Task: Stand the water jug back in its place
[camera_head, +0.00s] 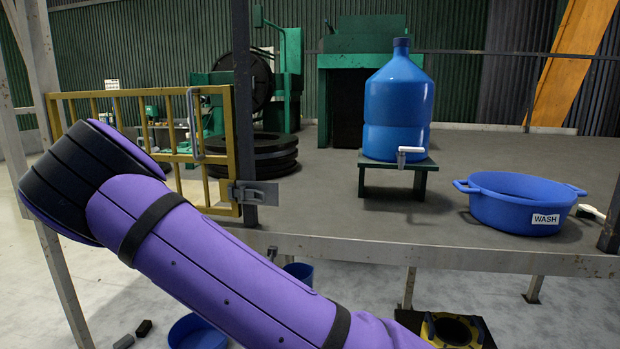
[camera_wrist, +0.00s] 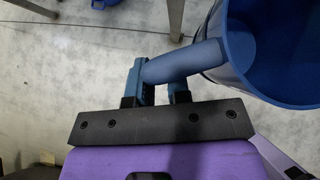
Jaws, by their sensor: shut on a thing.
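In the wrist view my gripper (camera_wrist: 161,84) is shut on the handle of an open-topped blue jug (camera_wrist: 277,55). The handle runs across between the two fingers, and the jug body is to their right. I look down into its rim; part of it is cut off by the picture edge. My gripper does not show in the head view. There, a small blue vessel (camera_head: 299,272) shows below the deck, partly behind my arm; I cannot tell whether it is the same jug. A black and yellow ring-shaped holder (camera_head: 453,331) shows low at the right, with an open centre.
A blue water dispenser (camera_head: 398,105) with a tap stands on a green stand (camera_head: 372,162) on the deck (camera_head: 300,212). A blue WASH tub (camera_head: 520,207) is to its right. A yellow gate (camera_head: 191,150) is at the left. A blue basin (camera_head: 195,333) and dark blocks lie on the floor.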

